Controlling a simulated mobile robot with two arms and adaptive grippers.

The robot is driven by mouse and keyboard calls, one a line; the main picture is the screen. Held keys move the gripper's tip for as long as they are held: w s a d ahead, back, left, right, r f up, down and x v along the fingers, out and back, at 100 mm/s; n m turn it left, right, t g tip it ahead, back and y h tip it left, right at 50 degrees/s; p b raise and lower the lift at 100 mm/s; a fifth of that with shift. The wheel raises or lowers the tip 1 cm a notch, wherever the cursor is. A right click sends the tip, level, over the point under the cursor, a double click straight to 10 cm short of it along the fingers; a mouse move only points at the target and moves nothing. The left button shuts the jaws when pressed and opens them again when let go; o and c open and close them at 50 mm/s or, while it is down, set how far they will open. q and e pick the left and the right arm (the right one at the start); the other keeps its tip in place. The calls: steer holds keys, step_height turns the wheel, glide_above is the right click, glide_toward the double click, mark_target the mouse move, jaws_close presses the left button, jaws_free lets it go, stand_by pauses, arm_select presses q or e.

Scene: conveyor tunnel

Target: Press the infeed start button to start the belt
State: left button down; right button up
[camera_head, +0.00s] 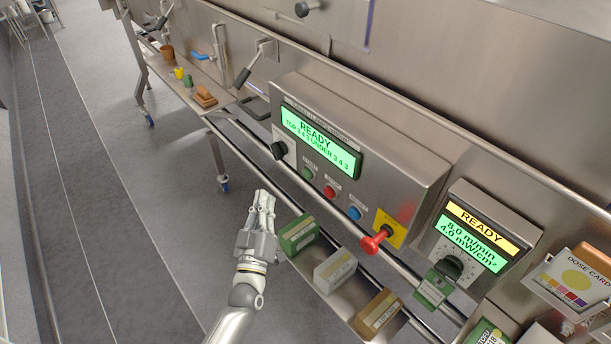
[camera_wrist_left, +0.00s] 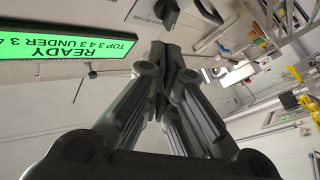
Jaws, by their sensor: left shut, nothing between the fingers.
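The steel control panel (camera_head: 400,182) has a lit green display (camera_head: 318,140) reading READY. Below the display are a green button (camera_head: 308,173), a red button (camera_head: 329,191) and a blue button (camera_head: 354,213); their labels are too small to read. My left gripper (camera_head: 265,195) is shut and empty, in front of the panel's lower left side. In the head view it shows below and left of the green button, apart from it. In the left wrist view its fingertips (camera_wrist_left: 169,50) are together, and the display (camera_wrist_left: 75,48) appears upside down. My right gripper is not in view.
A red mushroom knob (camera_head: 375,241) sits on a yellow plate, right of the buttons. A black selector knob (camera_head: 279,150) is at the panel's left. A rail and a shelf with green, white and brown boxes (camera_head: 376,314) run below. A second READY unit (camera_head: 478,240) stands right.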

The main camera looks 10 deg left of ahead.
mark_target(308, 174)
arm_select(q)
steer(key=shift+a+r, duration=0.1)
steer(key=shift+r, duration=0.5)
steer(key=w+d+b, duration=0.3)
steer(key=w+d, duration=0.2)
steer(key=w, duration=0.2)
steer(key=shift+d, duration=0.25)
steer(key=shift+f, duration=0.1)
steer(key=shift+w, duration=0.1)
stand_by(1.1)
steer(key=shift+w+d, duration=0.25)
